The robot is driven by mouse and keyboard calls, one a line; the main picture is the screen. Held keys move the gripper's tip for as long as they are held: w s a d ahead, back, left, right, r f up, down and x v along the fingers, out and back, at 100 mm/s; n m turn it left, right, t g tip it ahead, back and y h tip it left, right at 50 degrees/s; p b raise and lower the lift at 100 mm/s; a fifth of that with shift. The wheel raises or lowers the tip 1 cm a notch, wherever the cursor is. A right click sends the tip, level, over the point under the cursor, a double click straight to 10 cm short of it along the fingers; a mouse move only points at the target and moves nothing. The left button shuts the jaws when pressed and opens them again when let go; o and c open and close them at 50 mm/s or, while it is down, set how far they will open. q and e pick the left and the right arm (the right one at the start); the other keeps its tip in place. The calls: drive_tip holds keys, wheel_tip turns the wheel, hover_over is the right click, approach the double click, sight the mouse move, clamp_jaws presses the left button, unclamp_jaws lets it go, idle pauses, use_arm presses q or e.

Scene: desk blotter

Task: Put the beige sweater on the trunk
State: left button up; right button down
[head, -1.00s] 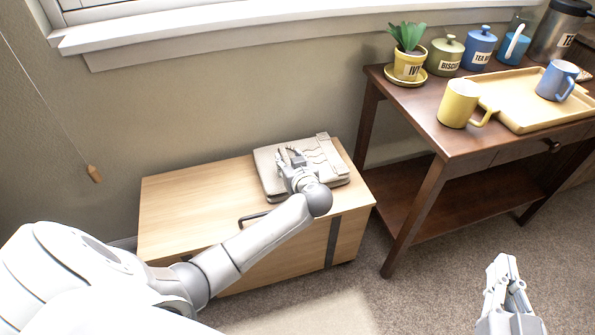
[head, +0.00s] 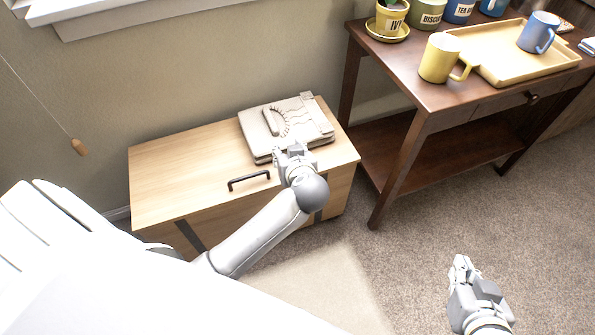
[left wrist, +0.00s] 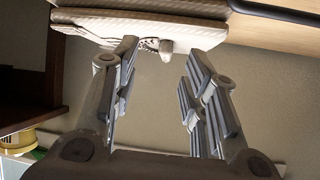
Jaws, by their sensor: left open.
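The beige sweater (head: 270,128) lies folded flat on top of the light wooden trunk (head: 185,165), toward its right end. The trunk has a dark handle on its top near the front edge. My left gripper (head: 292,150) is at the sweater's near edge; in the left wrist view the left gripper (left wrist: 155,95) has its fingers spread with nothing between them. The sweater's edge (left wrist: 140,28) shows beyond the fingertips there. My right gripper (head: 460,268) hangs over the carpet at the lower right, clear of everything, its finger gap unclear.
A dark wooden side table (head: 435,95) stands to the right of the trunk. On it are a yellow tray (head: 490,72), a yellow mug (head: 438,58), a blue mug (head: 537,32), a potted plant and canisters. A wall and window sill are behind; carpet in front is clear.

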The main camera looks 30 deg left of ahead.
use_arm(q)
drive_tip(key=s+d+r+m+t+h, duration=0.1)
drive_tip(key=s+d+r+m+h, duration=0.3)
drive_tip(key=s+d+m+h, duration=0.6)
drive_tip(key=shift+s+d, duration=0.4)
drive_tip(key=shift+s, duration=0.75)
